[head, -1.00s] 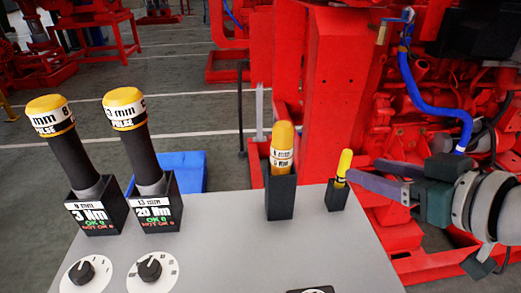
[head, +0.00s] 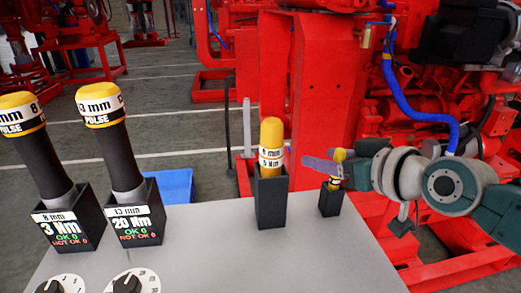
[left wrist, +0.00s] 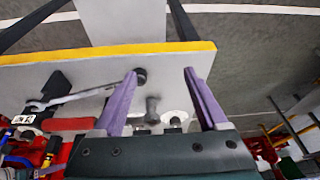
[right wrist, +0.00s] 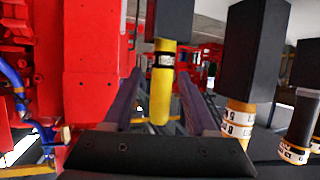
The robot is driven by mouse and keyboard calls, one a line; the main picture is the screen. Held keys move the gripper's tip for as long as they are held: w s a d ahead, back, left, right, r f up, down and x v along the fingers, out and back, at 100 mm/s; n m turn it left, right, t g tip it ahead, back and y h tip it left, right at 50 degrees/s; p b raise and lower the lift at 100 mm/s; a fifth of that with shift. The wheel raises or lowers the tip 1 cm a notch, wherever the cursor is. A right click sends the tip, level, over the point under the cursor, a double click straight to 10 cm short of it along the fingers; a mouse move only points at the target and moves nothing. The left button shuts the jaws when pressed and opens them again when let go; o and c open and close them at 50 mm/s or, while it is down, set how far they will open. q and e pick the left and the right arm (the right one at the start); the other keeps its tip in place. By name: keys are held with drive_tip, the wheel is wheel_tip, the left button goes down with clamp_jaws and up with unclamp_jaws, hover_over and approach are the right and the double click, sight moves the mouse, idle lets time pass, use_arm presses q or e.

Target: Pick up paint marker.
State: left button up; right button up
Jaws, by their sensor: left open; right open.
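The paint marker, yellow with a dark band, stands upright in a small black holder (head: 331,203) at the right of the grey table. Its top (head: 339,155) shows in the head view, partly hidden by my right gripper (head: 322,168). In the right wrist view the picture is upside down, and the paint marker (right wrist: 160,108) lies between the two open, purple fingers, with a gap on each side. My left gripper (left wrist: 164,78) is open and empty in the left wrist view, above a grey surface, and is out of the head view.
A taller black holder (head: 271,205) with a yellow-topped tool stands left of the marker. Two black tools with yellow caps (head: 100,105) stand in labelled holders farther left. A red engine frame (head: 330,90) rises behind the table. A wrench (left wrist: 70,97) shows in the left wrist view.

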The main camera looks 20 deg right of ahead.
clamp_jaws()
idle(0.5)
